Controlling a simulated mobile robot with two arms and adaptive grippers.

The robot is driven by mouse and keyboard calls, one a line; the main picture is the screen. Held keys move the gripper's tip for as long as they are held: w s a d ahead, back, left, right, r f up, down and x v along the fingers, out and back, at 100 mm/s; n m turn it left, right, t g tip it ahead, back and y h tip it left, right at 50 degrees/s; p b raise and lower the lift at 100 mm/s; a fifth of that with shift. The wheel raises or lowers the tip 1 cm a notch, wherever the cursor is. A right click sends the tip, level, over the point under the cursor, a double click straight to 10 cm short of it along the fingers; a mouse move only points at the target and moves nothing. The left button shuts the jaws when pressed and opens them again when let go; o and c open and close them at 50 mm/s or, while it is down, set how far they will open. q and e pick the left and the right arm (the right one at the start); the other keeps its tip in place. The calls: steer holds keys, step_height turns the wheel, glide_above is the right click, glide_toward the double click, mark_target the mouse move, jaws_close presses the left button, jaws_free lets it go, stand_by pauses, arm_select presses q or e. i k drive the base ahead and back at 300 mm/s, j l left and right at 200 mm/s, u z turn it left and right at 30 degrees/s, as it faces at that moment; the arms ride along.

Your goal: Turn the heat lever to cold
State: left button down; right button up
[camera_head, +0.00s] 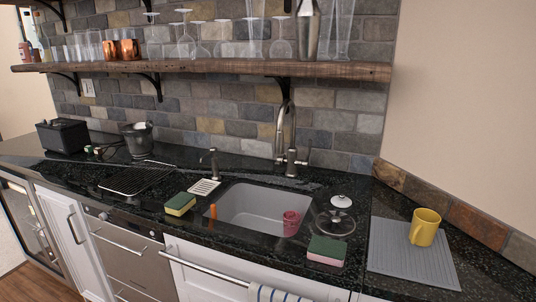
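A tall metal faucet (284,130) with a curved neck stands on the black counter behind the sink (245,210). A small handle (303,160) sticks out at the right of its base and looks like the heat lever. It is too small to tell which way it is set. A shorter metal spout or dispenser (213,161) stands left of the faucet. Neither of my grippers shows in the head view.
A yellow mug (424,228) stands on a grey mat (400,264). A shelf (220,67) with glasses hangs above.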

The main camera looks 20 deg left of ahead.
mark_target(279, 160)
steer(key=i+j+z, duration=0.1)
steer(key=j+z, duration=0.15)
steer(key=j, duration=1.25)
steer(key=k+j+z, duration=0.1)
steer(key=j+z, duration=0.2)
steer(key=j, duration=1.25)
steer(key=j+u, duration=0.3)
steer(key=i+u, duration=0.25)
steer(key=k+j, duration=0.05)
steer(key=k, duration=0.05)
